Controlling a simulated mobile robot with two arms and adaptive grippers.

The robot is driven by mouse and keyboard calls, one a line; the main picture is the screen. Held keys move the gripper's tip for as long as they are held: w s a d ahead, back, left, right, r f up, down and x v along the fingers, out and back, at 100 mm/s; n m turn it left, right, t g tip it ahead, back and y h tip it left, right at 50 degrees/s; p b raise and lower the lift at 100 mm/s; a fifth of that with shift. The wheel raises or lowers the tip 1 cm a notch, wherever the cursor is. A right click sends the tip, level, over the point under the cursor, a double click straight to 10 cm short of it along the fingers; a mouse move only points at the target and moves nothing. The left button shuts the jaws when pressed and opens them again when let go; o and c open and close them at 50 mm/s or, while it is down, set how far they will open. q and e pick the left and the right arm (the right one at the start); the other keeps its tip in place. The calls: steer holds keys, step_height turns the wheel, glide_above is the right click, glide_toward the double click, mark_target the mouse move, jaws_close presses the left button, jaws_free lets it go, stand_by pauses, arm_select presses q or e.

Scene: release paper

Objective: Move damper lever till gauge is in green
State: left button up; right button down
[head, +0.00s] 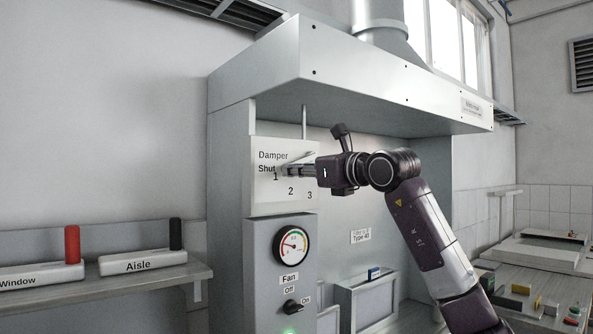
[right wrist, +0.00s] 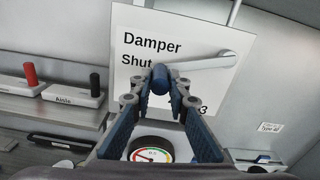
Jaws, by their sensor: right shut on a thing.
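The damper panel (head: 268,195) is a white plate marked Damper, Shut, 1, 2 and 3. The damper lever (right wrist: 205,62) is a pale bar that runs left from its pivot to a dark blue knob (right wrist: 160,78) near the word Shut. My right gripper (head: 289,170) reaches in from the right and is shut on this knob; its fingers (right wrist: 160,84) hold it from both sides. The round gauge (head: 292,245) is below the panel, with red, yellow and green arcs. Its needle points left, to the red side. The gauge also shows in the right wrist view (right wrist: 152,154), partly hidden. My left gripper is out of view.
A grey hood (head: 370,85) overhangs my right arm. Below the gauge is a fan switch (head: 292,306) with a green light (head: 289,331). At left, a shelf (head: 150,285) holds the Window block (head: 40,276) and Aisle block (head: 140,262). A cluttered bench is at right.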

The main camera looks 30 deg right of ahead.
steer(key=f+n, duration=0.1)
steer(key=d+f+n, duration=0.1)
steer(key=f+n, duration=0.1)
steer(key=shift+w+d+n, duration=0.1)
steer(key=shift+d+n, duration=0.15)
steer(key=shift+n, duration=0.05)
steer(key=c, duration=1.8)
jaws_free()
steer(key=shift+c, duration=0.2)
steer(key=shift+r, duration=0.1)
steer(key=s+d, duration=0.1)
steer(key=s, duration=1.1)
steer(key=shift+a, duration=0.1)
